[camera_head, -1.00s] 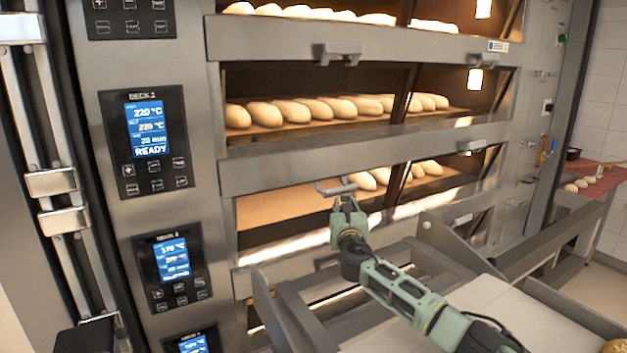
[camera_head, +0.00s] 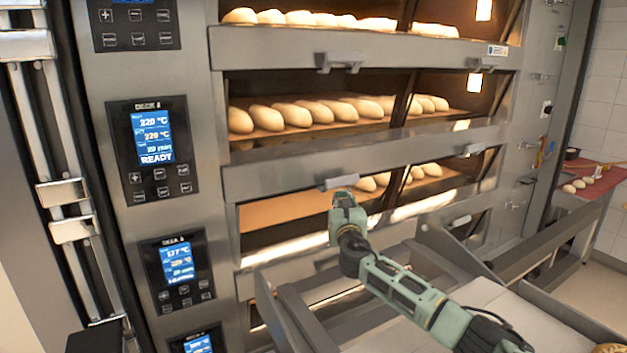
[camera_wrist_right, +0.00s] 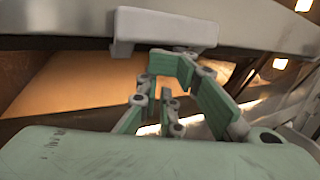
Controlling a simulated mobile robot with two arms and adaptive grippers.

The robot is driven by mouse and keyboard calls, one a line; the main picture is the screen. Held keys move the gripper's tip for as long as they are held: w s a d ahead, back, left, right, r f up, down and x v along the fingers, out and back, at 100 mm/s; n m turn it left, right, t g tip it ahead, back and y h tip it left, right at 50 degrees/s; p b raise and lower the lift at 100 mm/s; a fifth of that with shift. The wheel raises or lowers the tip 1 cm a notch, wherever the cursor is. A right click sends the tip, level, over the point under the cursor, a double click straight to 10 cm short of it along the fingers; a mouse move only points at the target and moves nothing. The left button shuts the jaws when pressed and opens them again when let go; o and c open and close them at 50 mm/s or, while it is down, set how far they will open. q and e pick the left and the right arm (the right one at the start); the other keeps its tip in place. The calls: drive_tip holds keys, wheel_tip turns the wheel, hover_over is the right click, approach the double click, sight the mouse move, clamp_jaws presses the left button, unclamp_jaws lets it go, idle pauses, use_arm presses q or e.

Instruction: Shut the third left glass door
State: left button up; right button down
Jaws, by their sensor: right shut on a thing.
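The third left glass door's grey handle (camera_head: 338,182) sits under a wide steel rail, in front of the lit third deck. The handle fills the top of the right wrist view (camera_wrist_right: 165,28). My right gripper (camera_head: 345,197) reaches up to it from below, its green fingers (camera_wrist_right: 172,60) shut at the handle's underside. The fingertips' exact contact is partly hidden by the handle. The door's glass is hard to make out; the tan deck floor (camera_head: 285,211) shows plainly behind. My left gripper is not in view.
Rails with handles (camera_head: 340,62) cross the decks above, where pale loaves (camera_head: 300,112) lie. Control panels (camera_head: 155,150) stand at left. A metal loader frame (camera_head: 300,315) with a pale belt stands in front, close under my right arm. A red-topped table (camera_head: 600,177) is at right.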

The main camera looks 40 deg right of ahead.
drive_tip(key=s+a+f+p, duration=0.2)
drive_tip(key=s+a, duration=0.1)
drive_tip(key=s, duration=0.2)
drive_tip(key=shift+f, duration=0.3)
drive_tip(key=shift+r, duration=0.1)
idle(0.9)
